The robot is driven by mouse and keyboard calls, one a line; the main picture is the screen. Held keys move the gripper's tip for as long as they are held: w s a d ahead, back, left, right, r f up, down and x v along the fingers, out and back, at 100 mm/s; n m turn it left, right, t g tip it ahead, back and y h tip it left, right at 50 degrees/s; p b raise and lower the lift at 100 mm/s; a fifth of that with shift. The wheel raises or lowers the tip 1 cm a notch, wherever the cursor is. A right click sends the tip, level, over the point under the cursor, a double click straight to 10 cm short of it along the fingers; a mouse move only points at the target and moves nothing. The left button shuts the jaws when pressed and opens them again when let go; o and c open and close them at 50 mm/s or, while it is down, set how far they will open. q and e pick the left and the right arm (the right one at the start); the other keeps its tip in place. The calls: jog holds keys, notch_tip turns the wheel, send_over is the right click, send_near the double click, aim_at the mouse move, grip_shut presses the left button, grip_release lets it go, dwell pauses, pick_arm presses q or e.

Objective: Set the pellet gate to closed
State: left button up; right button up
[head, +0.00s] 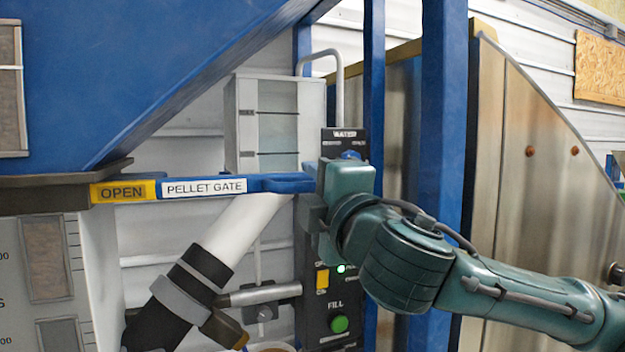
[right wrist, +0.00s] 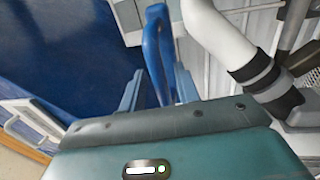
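The pellet gate (head: 225,187) is a flat blue bar running out to the right from under the blue hopper. It carries a white PELLET GATE label, and a yellow OPEN label (head: 123,192) shows beside the dark hopper outlet. Its blue loop handle (right wrist: 154,55) stands between the fingers of my right gripper (right wrist: 158,92) in the right wrist view. The fingers are apart, with a gap visible on the left side of the handle. In the head view my right gripper (head: 318,181) is at the bar's right end, its fingertips mostly hidden. My left gripper is out of view.
A control box (head: 330,305) with a green FILL button stands below my right wrist. A translucent water tank (head: 266,125) is behind the bar. A white pipe (head: 240,232) slants below it. Blue posts (head: 445,120) rise behind my right arm.

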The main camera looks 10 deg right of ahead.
jog(key=shift+w, duration=0.2)
jog(key=shift+c, duration=0.2)
grip_shut()
